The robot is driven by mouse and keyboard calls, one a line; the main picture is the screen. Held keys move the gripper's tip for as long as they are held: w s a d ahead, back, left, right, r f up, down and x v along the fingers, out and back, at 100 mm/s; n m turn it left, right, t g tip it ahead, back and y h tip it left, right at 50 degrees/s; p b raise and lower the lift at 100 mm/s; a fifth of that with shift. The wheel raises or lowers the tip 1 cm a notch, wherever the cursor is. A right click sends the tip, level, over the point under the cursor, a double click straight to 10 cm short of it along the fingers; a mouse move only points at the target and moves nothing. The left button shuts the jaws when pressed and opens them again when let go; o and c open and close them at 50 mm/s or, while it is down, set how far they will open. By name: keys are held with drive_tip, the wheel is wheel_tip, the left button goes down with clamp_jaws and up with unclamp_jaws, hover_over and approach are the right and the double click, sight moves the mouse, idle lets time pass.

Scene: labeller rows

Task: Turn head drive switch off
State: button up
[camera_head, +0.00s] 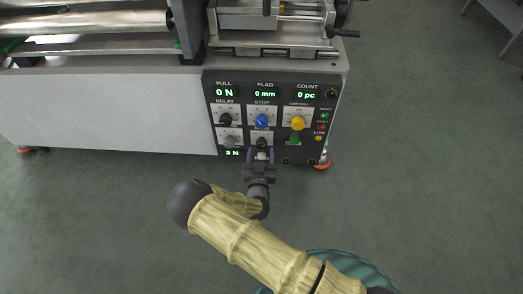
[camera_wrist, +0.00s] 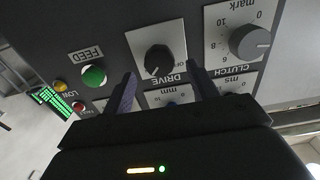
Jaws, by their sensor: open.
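The drive switch is a black rotary knob (camera_wrist: 158,60) on a white plate marked DRIVE, upside down in the wrist view. Part of an OFF mark shows beside it, and a pale pointer mark shows on the knob's lower side. In the head view the black knob (camera_head: 262,142) is low on the dark control panel (camera_head: 211,101), just above my gripper (camera_head: 261,156). My gripper (camera_wrist: 162,70) is open, with its two fingers apart to the left and right of the knob in the wrist view. I cannot tell whether either finger touches it.
Close by are a grey clutch knob (camera_wrist: 250,42) and a green feed button (camera_wrist: 94,75). Above are a blue stop knob (camera_head: 261,121), a black delay knob (camera_head: 225,119) and a yellow knob (camera_head: 298,123).

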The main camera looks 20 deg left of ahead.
sight(262, 146)
drive_tip(key=shift+b+x, duration=0.4)
drive_tip(key=shift+x, duration=0.85)
drive_tip(key=shift+w+a, duration=0.15)
drive_tip(key=shift+w, duration=0.15)
drive_tip(key=c, duration=1)
